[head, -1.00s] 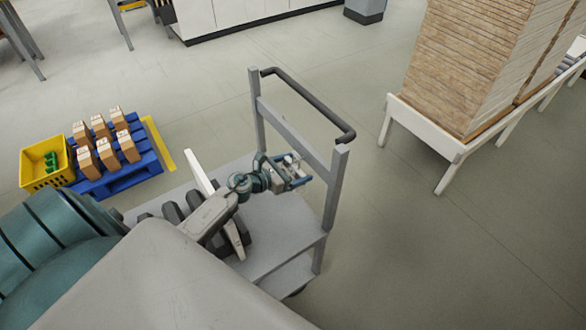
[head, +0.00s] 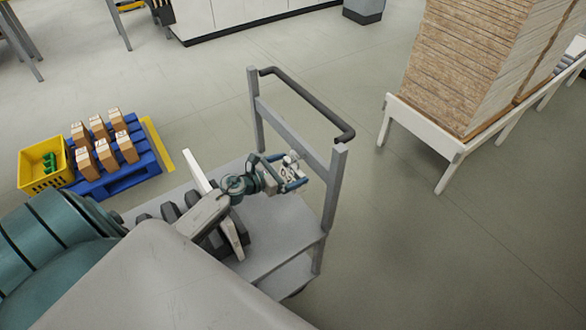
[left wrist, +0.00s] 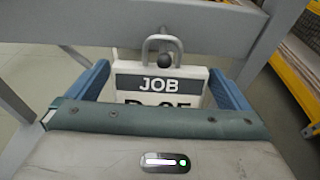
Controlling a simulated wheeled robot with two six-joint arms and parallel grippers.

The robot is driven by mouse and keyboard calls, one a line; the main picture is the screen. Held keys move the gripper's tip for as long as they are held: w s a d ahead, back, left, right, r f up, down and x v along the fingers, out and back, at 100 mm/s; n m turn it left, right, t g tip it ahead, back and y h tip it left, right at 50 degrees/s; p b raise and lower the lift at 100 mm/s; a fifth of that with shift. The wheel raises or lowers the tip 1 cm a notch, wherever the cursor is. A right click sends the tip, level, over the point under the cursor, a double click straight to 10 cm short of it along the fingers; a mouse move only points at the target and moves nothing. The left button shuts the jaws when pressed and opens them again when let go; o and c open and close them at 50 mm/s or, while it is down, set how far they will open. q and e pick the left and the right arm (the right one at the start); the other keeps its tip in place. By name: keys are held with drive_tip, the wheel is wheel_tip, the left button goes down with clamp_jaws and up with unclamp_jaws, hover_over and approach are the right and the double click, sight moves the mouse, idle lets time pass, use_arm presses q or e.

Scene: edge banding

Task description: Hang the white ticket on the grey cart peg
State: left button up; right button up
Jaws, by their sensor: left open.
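The white ticket (left wrist: 160,88) has a dark band reading JOB and a grey loop at its top. It is upright in the left wrist view, its lower part hidden by my gripper body. The dark round end of the grey cart peg (left wrist: 166,60) shows inside the loop, in front of the cart's crossbar. The loop looks to be around the peg. My left gripper (head: 294,172) is open, with a blue finger on each side of the ticket and gaps to both edges. The ticket also shows in the head view (head: 289,173). My right gripper is not in view.
The grey cart (head: 285,222) has an upright frame with a dark handle bar (head: 310,105). Dark blocks and white boards lie on its deck. A blue pallet with cartons (head: 120,180) and a yellow crate (head: 40,184) stand left. A board stack (head: 470,65) stands right.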

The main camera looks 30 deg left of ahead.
use_arm(q)
drive_tip(key=b+v, duration=0.3)
drive_tip(key=v, duration=0.6)
drive_tip(key=shift+b, duration=0.3)
